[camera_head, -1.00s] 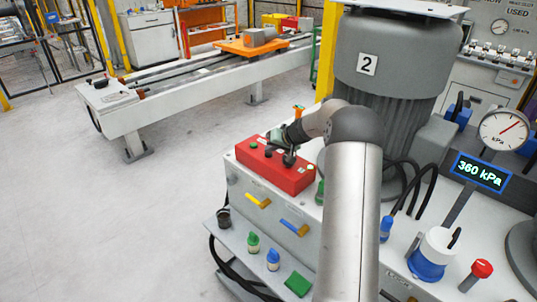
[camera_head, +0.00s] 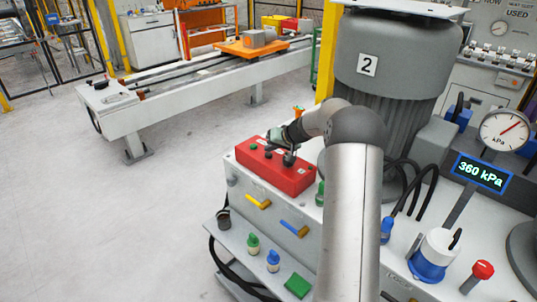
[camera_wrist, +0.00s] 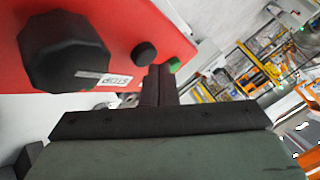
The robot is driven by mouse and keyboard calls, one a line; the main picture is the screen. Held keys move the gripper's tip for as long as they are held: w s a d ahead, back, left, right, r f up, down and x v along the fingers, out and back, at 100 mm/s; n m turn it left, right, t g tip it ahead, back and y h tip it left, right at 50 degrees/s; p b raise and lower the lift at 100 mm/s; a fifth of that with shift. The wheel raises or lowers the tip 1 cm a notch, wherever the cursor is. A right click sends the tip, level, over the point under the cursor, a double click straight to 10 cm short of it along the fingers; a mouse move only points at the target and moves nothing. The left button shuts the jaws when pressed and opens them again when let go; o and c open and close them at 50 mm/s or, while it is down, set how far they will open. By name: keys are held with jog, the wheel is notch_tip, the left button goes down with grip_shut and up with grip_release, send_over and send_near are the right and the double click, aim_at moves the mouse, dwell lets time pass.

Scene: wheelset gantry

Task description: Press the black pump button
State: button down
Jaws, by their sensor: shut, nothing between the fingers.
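The red control box (camera_head: 290,178) sits on top of the pump cabinet, below and beside the big motor. In the wrist view its red face (camera_wrist: 115,25) carries a large black faceted knob (camera_wrist: 65,48), a small black button (camera_wrist: 145,54) and a green button (camera_wrist: 174,65). A label near the large knob seems to read STOP. I cannot tell by a label which black one is the pump button. My gripper (camera_wrist: 158,78) is shut and empty, its fingertips close to the small black and green buttons. Contact cannot be made out. In the head view my gripper (camera_head: 277,142) is over the box.
The large grey motor marked 2 (camera_head: 388,75) stands right behind my arm. A dial gauge (camera_head: 504,131) and a display (camera_head: 481,173) reading 360 kPa are at the right. Yellow (camera_head: 258,201) and blue (camera_head: 293,228) handles stick out of the cabinet front. The floor at left is clear.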

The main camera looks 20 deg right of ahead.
aim_at(271, 155)
jog(key=shift+r, duration=0.3)
jog(key=shift+r+p, duration=0.95)
jog(key=shift+r, duration=1.6)
